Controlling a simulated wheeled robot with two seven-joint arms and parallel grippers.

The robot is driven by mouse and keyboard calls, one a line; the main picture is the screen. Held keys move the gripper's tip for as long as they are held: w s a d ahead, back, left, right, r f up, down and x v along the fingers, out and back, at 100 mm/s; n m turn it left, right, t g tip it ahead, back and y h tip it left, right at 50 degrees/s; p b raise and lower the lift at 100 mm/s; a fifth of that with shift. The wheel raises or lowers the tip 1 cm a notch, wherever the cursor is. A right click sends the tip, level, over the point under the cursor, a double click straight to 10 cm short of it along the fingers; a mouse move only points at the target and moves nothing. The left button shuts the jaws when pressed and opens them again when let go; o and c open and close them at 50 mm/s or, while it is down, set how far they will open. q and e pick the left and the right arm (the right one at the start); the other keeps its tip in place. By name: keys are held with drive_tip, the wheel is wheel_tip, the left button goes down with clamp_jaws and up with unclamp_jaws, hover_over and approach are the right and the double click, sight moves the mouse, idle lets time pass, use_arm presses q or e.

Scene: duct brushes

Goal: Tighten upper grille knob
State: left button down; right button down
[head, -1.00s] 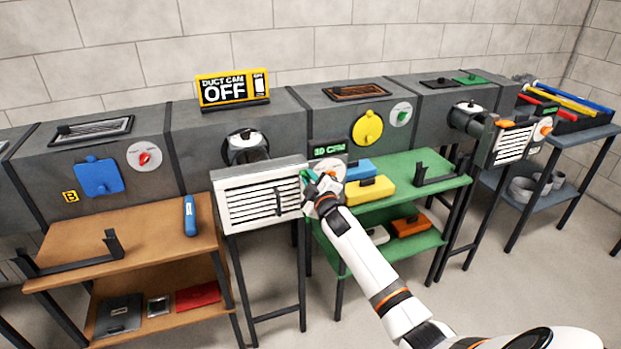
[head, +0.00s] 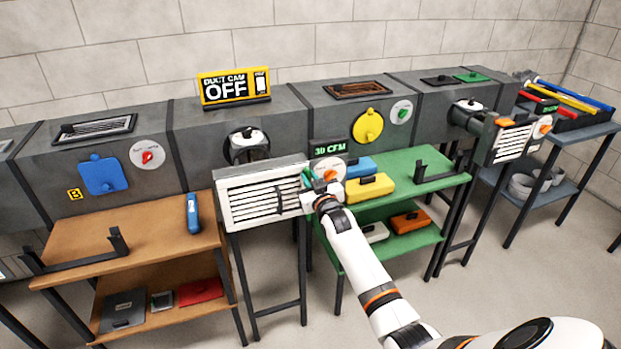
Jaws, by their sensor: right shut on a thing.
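The white slatted grille (head: 262,198) stands in front of the duct's round opening, on a dark stand. My right gripper (head: 313,182) is at the grille's right edge, shut on the upper grille knob. The knob is mostly hidden by the fingers, and a small patch of green (head: 308,176) shows there. Just behind the gripper is a white dial (head: 336,164) with a red-orange pointer, below a display reading about 30 CFM (head: 329,149). My left gripper is out of view.
A yellow sign reading OFF (head: 234,88) stands on the duct. A green table (head: 425,178) with yellow and blue boxes is close to the right of my gripper. A brown table (head: 150,238) is at left. Another grille (head: 511,144) is at right.

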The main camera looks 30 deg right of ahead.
drive_tip(key=shift+f+m, duration=0.1)
drive_tip(key=shift+m, duration=0.4)
drive_tip(key=c, duration=1.5)
unclamp_jaws()
drive_tip(key=v, duration=1.2)
